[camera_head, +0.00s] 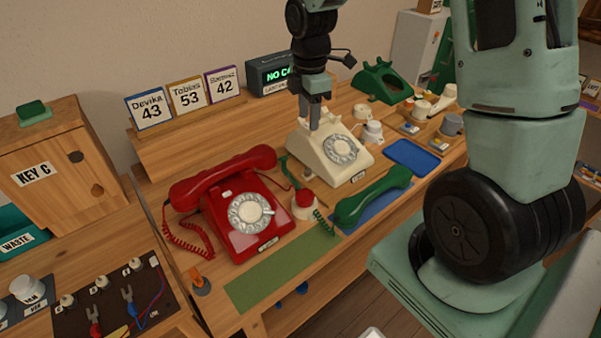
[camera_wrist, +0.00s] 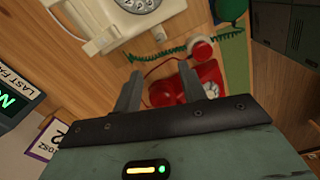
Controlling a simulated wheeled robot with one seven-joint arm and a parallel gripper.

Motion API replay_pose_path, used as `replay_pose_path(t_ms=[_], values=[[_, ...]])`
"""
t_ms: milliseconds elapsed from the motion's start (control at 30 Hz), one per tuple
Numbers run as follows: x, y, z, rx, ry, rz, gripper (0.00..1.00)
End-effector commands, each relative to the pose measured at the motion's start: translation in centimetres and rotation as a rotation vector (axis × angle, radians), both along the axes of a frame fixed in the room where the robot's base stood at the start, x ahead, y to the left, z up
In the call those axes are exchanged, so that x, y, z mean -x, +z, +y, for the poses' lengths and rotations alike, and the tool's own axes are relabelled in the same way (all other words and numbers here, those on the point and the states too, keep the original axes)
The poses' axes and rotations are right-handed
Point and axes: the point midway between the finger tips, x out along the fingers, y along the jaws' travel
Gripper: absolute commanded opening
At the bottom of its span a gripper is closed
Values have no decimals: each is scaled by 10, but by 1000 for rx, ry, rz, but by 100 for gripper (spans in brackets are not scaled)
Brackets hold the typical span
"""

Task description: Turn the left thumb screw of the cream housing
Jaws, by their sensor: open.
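The cream housing (camera_head: 325,150) is a dial phone body without a handset, standing on the bench right of the red phone. It also shows along the top of the wrist view (camera_wrist: 115,28). My gripper (camera_head: 314,122) points down at the housing's back left part. Its two fingers are apart and empty in the wrist view (camera_wrist: 160,82). Whether they touch the housing cannot be told.
A red phone (camera_head: 245,205) with its coiled cord stands to the left. A red-capped part (camera_head: 303,203) and a green handset (camera_head: 372,197) lie in front. A lit display (camera_head: 272,74) and number cards (camera_head: 188,92) stand behind. A blue mat (camera_head: 412,158) is bare.

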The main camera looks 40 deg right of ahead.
Motion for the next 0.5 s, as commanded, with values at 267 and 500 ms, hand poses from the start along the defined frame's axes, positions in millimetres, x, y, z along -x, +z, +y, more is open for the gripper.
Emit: replay_pose_path(t_ms=[267,500], values=[[2,-54,2,-2,1,8,41],[2,-104,2,-2,1,7,41]])
